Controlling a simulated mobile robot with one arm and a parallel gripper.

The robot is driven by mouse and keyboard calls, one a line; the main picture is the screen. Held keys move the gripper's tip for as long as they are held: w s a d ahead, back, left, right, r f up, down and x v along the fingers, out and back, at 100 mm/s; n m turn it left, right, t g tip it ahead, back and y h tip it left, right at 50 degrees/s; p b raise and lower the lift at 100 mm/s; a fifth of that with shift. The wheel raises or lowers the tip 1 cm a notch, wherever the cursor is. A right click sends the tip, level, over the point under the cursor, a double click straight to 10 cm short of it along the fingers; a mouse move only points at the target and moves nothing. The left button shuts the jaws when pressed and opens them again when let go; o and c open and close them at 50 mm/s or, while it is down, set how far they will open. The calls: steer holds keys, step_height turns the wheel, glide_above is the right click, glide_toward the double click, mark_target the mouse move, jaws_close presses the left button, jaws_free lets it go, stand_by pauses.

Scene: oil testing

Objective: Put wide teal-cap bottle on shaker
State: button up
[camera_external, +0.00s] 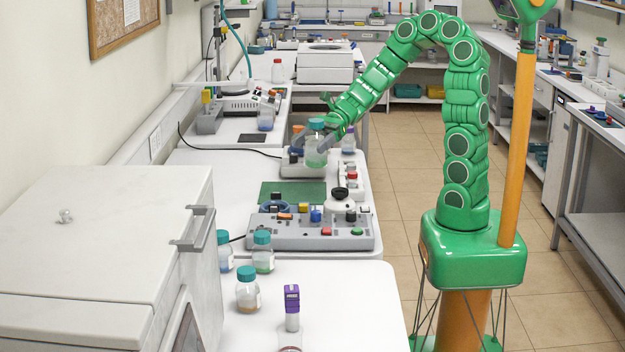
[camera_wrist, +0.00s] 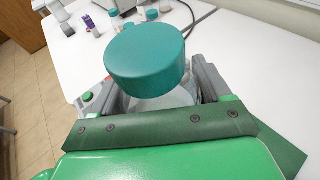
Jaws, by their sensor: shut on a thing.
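My gripper (camera_external: 318,146) is shut on the wide teal-cap bottle (camera_external: 315,156). The bottle is clear glass and upright, with its teal cap (camera_wrist: 147,58) filling the middle of the wrist view. In the external view it overlaps a low white device (camera_external: 294,170), which looks like the shaker. My gripper and the bottle hide part of this device. I cannot tell whether the bottle's base touches it. In the wrist view the jaws stand on both sides of the bottle, below the cap.
A green mat (camera_external: 277,191) and a grey console with coloured knobs (camera_external: 338,242) lie nearer the camera. Several teal-capped bottles (camera_external: 248,289) and a purple-capped vial (camera_external: 292,308) stand on the front table. A strip with coloured caps (camera_external: 351,182) is close on the right.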

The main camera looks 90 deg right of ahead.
steer(key=s+a+n+g+y, duration=0.25)
steer(key=a+n+g, duration=0.4)
steer(key=a, duration=2.05)
steer(key=s+a+n+g, duration=0.35)
steer(key=s+a, duration=0.45)
steer(key=a, duration=0.4)
steer(key=s+a+n+g, duration=0.2)
steer(key=s+a+g, duration=0.3)
steer(key=s+a, duration=0.45)
steer(key=shift+h, duration=0.35)
steer(key=shift+w+a+f, duration=1.5)
steer(key=shift+a+f, duration=0.7)
steer(key=shift+a, duration=0.05)
steer(key=shift+w+a+f, duration=1.45)
steer(key=shift+a+f, duration=0.75)
steer(key=shift+f, duration=0.05)
steer(key=shift+w+a+f, duration=1.5)
steer(key=shift+a+f, duration=0.7)
steer(key=shift+a, duration=0.05)
steer(key=shift+f, duration=0.1)
